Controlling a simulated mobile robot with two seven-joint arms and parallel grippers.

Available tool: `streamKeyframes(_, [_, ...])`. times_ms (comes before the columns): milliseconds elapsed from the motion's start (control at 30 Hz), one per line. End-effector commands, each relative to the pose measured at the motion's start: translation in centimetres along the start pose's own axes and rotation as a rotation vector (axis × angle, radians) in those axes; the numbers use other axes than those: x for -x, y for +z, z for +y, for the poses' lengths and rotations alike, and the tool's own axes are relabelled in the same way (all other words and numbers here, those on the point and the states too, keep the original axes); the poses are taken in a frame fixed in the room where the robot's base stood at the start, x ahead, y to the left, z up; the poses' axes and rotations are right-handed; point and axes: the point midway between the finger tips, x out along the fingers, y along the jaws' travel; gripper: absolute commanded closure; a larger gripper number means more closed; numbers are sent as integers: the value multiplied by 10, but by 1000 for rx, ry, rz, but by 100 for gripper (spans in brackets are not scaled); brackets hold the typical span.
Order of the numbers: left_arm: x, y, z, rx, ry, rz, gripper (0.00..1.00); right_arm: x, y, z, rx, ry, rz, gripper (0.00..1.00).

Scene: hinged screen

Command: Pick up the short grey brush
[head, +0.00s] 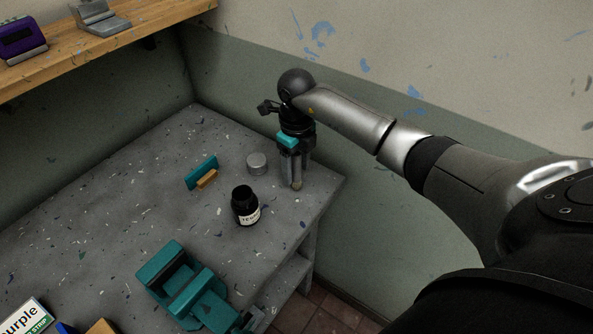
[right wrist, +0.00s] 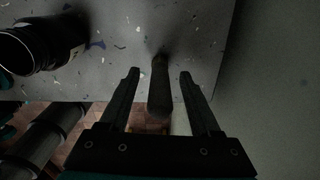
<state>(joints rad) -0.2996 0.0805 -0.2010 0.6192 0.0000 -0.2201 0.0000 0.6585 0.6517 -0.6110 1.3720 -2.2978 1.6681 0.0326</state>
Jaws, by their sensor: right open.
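My right gripper (head: 293,178) points down over the right edge of the grey workbench. In the right wrist view its two fingers (right wrist: 159,75) are spread apart. A dark grey, rod-like thing (right wrist: 160,92), which looks like the short grey brush, is between the fingers, with a visible gap on each side. In the head view the gripper mostly hides it, and I cannot tell if it stands or lies. My left gripper is not in view.
On the workbench (head: 110,210) are a black labelled jar (head: 245,207), a small grey cylinder (head: 257,163), a teal block with an orange part (head: 202,172) and a teal vise (head: 187,288). A wooden shelf (head: 110,40) is at upper left. The wall is close behind the gripper.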

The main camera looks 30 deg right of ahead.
Motion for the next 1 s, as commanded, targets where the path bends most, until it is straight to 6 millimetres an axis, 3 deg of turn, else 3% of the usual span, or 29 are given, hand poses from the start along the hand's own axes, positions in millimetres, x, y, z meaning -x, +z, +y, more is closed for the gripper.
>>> streamKeyframes(167, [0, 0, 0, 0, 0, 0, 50, 0, 0, 0, 0, 0, 0, 38])
streamKeyframes(700, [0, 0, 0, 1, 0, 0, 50, 1, 0, 0, 0, 0, 0, 99])
streamKeyframes(1000, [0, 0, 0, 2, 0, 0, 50, 1, 0, 0, 0, 0, 0, 100])
